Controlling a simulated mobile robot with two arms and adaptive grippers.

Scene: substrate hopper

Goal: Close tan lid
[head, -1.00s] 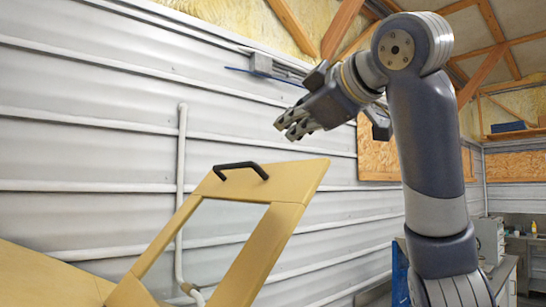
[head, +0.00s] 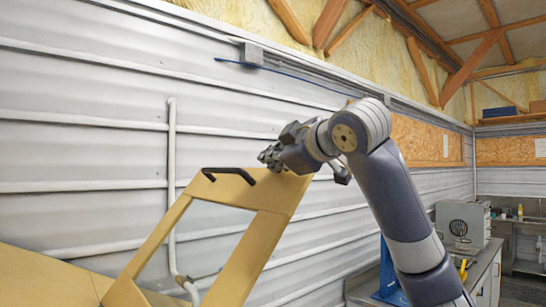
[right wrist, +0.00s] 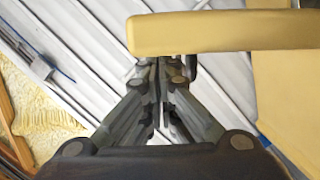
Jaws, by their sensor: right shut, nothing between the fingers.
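The tan lid (head: 272,197) stands raised and tilted in the head view, a frame with a large opening and a black handle (head: 229,175) on its top edge. The tan hopper body (head: 45,277) shows at the lower left. My right gripper (head: 267,157) is shut and empty, close to the lid's top right corner. In the right wrist view, the shut fingers (right wrist: 160,72) point at the lid's edge (right wrist: 220,31), which crosses the upper right. Part of the black handle shows at the top there. I cannot tell whether the fingers touch the lid. My left gripper is not in view.
A white corrugated wall (head: 90,130) with a vertical pipe (head: 172,190) stands behind the lid. At the right, a workbench (head: 487,275) holds a grey machine (head: 463,223). A shelf (head: 512,118) hangs at the far right.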

